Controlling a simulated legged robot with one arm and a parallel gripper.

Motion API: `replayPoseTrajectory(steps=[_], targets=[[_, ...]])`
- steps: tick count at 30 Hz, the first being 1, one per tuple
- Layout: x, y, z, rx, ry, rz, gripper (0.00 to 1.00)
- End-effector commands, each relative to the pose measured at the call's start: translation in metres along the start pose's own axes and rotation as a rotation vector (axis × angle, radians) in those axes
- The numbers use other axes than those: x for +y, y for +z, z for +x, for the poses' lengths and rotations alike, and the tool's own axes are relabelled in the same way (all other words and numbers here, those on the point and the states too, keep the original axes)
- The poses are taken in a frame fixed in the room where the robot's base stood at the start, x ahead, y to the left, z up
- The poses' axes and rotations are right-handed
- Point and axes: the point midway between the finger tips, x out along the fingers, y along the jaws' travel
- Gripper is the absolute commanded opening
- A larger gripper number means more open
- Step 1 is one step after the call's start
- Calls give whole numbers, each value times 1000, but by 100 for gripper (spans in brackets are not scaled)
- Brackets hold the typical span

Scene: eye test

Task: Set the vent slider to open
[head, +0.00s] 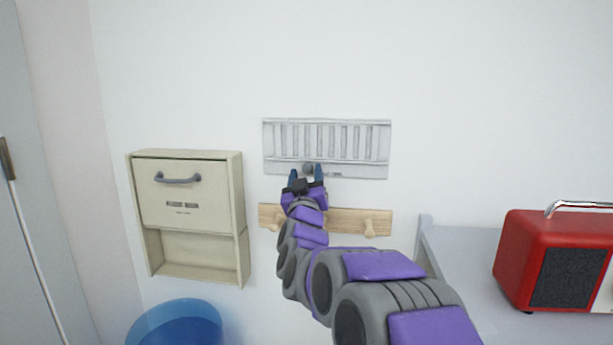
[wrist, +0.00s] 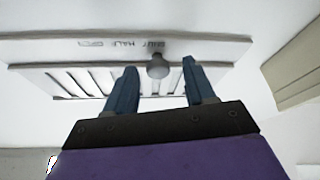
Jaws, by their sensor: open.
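The vent (head: 326,125) is a pale grey slatted panel on the white wall, also seen upside down in the wrist view (wrist: 215,48). Its slider knob (head: 308,167) is a round grey knob on the lower rail, left of the vent's middle. In the wrist view the knob (wrist: 158,67) sits by the end of a row of small upside-down labels that seems to read SHUT; HALF and OPEN seem to lie farther along. My gripper (head: 306,172) is open. Its blue fingers stand either side of the knob, with gaps on both sides; the exact depth is unclear.
A wooden peg rail (head: 345,220) is on the wall just below the vent, partly behind my arm. A beige wall cabinet (head: 185,215) hangs at left above a blue bin (head: 175,325). A red radio (head: 550,260) stands on a grey surface (head: 455,260) at right.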

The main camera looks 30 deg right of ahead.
Motion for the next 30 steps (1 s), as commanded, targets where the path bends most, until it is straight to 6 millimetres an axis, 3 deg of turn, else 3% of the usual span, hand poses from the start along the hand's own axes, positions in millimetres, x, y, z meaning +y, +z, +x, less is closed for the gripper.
replayPoseTrajectory(steps=[7, 24, 30], targets=[[1, 1, 1, -1, 0, 0, 54], [0, 2, 1, -2, 0, 0, 0], [0, 2, 1, -2, -1, 0, 0]])
